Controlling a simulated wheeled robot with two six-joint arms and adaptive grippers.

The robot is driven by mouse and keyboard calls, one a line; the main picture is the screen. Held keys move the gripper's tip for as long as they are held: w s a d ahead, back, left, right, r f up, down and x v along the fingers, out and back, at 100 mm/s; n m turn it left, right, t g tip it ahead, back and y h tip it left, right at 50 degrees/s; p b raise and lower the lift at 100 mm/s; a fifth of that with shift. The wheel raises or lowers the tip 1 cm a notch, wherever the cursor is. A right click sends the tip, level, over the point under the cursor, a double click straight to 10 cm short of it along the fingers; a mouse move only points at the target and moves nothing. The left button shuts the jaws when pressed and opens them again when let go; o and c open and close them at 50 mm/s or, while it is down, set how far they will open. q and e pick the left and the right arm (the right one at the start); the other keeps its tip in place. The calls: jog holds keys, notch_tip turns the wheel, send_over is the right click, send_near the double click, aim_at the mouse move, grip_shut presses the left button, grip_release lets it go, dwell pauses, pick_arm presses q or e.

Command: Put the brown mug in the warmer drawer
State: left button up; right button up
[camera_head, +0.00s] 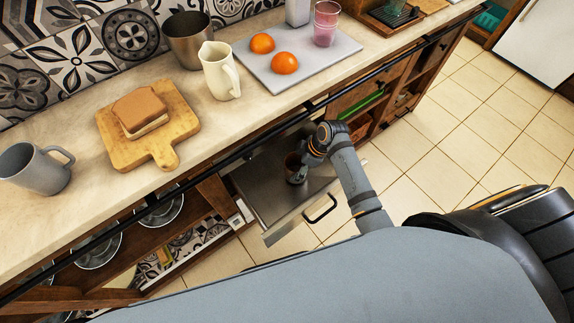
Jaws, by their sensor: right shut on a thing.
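The warmer drawer (262,197) is a pulled-out steel drawer with a black handle, below the counter in the middle of the view. The brown mug (292,167) is small and dark and sits over the drawer's interior. My right gripper (303,161) reaches in from the right and is shut on the mug. The fingers and wrist hide part of the mug. I cannot tell whether the mug's base touches the drawer floor. My left gripper is not in view.
The counter above (228,131) holds a grey mug (36,170), a wooden board (169,117) with bread, a cream pitcher (219,75), a metal cup (188,42) and a grey tray (341,48) with oranges. A black rail runs along the counter edge. The tiled floor at right is clear.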

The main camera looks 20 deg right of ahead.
aim_at(286, 164)
jog(key=a, duration=0.1)
jog(key=w+a, duration=0.1)
jog(key=a, duration=0.1)
jog(key=shift+w+a, duration=0.3)
jog(key=shift+w, duration=0.05)
jog(key=shift+d+f, duration=0.1)
jog(key=shift+f, duration=0.4)
jog(key=shift+d, duration=0.1)
jog(key=shift+s+f, duration=0.1)
jog(key=shift+f, duration=0.05)
jog(key=o, duration=1.4)
jog(key=p+v, duration=0.2)
jog(key=v, duration=1)
jog(key=shift+s, duration=0.1)
